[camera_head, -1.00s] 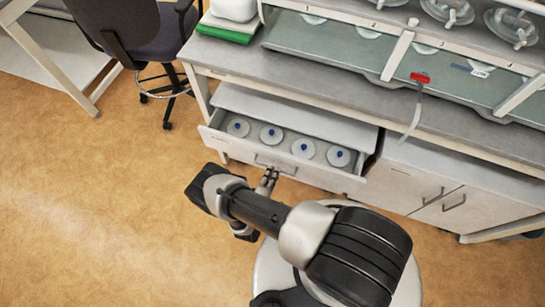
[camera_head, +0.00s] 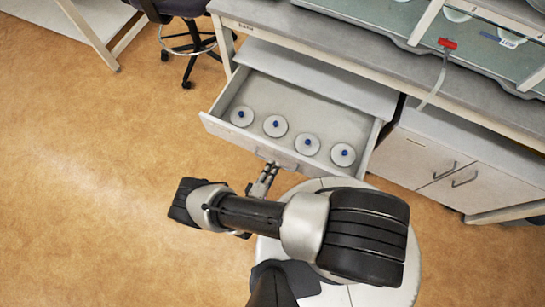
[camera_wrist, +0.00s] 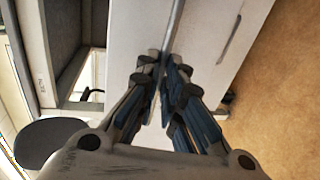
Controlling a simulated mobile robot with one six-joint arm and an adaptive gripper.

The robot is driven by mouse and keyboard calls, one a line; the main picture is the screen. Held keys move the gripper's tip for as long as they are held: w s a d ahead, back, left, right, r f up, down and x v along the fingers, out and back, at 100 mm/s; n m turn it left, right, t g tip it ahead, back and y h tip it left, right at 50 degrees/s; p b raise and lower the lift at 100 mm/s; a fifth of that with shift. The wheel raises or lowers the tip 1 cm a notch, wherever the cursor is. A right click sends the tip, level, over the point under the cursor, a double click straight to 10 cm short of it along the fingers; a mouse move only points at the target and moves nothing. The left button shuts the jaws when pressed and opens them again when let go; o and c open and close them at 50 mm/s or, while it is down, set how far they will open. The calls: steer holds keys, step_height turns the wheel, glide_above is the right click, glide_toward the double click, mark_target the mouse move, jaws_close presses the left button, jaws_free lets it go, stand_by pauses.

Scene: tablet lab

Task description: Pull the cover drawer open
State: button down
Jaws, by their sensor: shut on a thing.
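The cover drawer (camera_head: 237,137) stands well open below the bench in the head view. Several round pale covers with blue knobs, such as this cover (camera_head: 276,126), sit in a row near its front, with bare drawer floor behind them. My gripper (camera_head: 266,177) is at the middle of the drawer's front. In the wrist view my gripper (camera_wrist: 163,62) is shut on the drawer handle (camera_wrist: 174,30), a thin grey bar running up between the fingertips. The drawer's pale front panel is behind the handle.
A closed cabinet (camera_head: 430,160) with two handles stands right of the drawer. The grey bench top (camera_head: 330,50) lies above, with a hanging hose with a red clip (camera_head: 447,43). A chair (camera_head: 185,45) stands at the upper left. The floor (camera_head: 90,190) at left is clear.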

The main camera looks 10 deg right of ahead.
steer(key=c, duration=1.7)
jaws_free()
steer(key=v, duration=1.2)
